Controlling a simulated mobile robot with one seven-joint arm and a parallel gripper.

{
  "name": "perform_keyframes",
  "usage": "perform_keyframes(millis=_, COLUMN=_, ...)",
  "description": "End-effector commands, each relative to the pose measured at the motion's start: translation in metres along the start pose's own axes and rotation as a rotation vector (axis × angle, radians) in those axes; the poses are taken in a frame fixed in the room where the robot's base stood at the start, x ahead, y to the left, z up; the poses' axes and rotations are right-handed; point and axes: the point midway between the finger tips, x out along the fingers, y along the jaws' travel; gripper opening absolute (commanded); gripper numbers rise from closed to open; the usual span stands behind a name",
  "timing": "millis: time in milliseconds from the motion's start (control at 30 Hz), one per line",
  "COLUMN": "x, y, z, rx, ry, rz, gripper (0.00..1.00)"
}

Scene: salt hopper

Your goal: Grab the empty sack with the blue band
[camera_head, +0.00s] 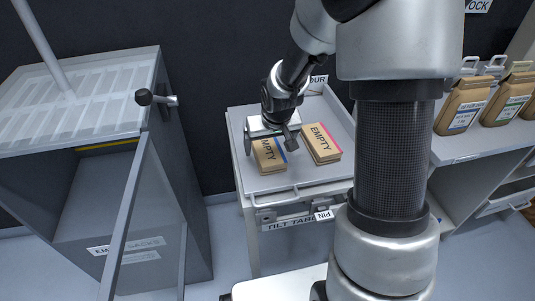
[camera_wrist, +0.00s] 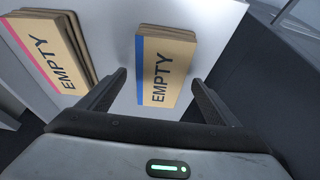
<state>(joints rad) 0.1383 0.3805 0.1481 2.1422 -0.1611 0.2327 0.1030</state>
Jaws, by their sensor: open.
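The empty sack with the blue band (camera_wrist: 168,72) is a flat brown sack marked EMPTY. It lies on the tilt table (camera_head: 290,190) in the head view, where the sack (camera_head: 268,158) is partly hidden by my gripper (camera_head: 268,130). In the wrist view my gripper (camera_wrist: 158,95) is open, with one finger on each side of the blue-banded sack's near end. I cannot tell how high the fingers are above the table. A pile of EMPTY sacks with a pink band (camera_head: 321,145) lies just to the right in the head view.
A grey cabinet (camera_head: 180,190) with an EMPTY SACKS label stands at the left, with a bar in front. Several filled sacks (camera_head: 463,105) stand on a shelf at the right. The tilt table has a raised rim and a front handle (camera_head: 275,200).

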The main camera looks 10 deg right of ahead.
Motion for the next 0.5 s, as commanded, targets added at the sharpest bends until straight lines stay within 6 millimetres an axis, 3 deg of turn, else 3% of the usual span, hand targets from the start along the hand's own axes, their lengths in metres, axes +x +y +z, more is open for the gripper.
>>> perform_keyframes(millis=100, x=0.021, y=0.000, z=0.002, rx=0.000, ry=-0.001, rz=-0.001, gripper=0.84)
perform_keyframes(millis=367, x=0.023, y=0.000, z=0.000, rx=0.000, ry=0.001, rz=-0.001, gripper=0.84)
perform_keyframes(millis=500, x=0.023, y=0.000, z=0.000, rx=0.000, ry=0.001, rz=-0.001, gripper=0.61)
